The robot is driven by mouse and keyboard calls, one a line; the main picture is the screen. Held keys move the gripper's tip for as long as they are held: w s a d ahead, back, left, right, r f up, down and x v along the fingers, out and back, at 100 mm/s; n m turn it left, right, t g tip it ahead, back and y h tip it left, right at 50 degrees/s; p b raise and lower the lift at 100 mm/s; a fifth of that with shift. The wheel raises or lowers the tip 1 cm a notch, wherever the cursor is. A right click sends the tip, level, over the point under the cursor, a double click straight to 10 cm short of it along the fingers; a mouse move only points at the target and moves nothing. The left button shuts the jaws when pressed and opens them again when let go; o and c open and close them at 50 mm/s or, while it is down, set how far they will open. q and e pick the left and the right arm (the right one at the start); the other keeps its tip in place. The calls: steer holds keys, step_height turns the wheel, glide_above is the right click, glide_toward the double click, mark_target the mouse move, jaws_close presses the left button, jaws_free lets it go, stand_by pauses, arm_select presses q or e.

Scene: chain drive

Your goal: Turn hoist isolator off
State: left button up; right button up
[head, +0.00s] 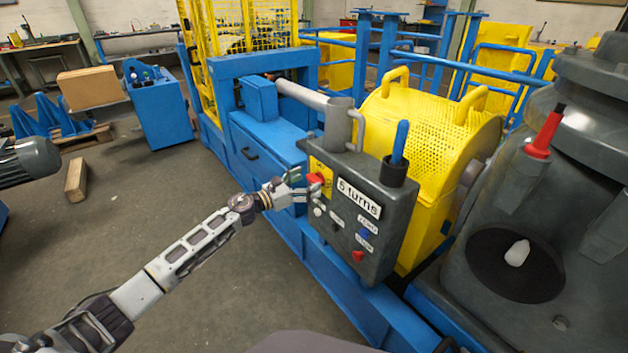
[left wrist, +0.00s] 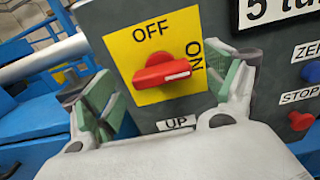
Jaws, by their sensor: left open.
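The hoist isolator is a red rotary handle (head: 316,179) on a yellow plate at the upper left of the grey control box (head: 385,215). In the left wrist view the handle (left wrist: 160,72) lies nearly level, its white-marked end toward the ON label (left wrist: 195,60). The OFF label (left wrist: 150,31) is above it. My left gripper (head: 300,185) is at the plate. In its wrist view the gripper (left wrist: 168,92) is open, one green-padded finger on each side of the handle, with visible gaps. Contact cannot be seen. My right gripper is not in view.
The box also carries a "5 turns" sign (head: 359,198), an UP label (left wrist: 176,123), a blue ZERO button (left wrist: 311,72) and a red STOP button (left wrist: 301,120). A blue-handled lever (head: 400,142) stands on top. A yellow perforated guard (head: 430,120) is behind. Open floor lies left.

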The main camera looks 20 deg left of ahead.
mark_target(311, 180)
arm_select(q)
steer(key=shift+x, duration=1.4)
steer(key=shift+w+d, duration=0.1)
steer(key=shift+w, duration=0.05)
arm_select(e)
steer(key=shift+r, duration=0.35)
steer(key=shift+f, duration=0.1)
arm_select(q)
steer(key=c, duration=1)
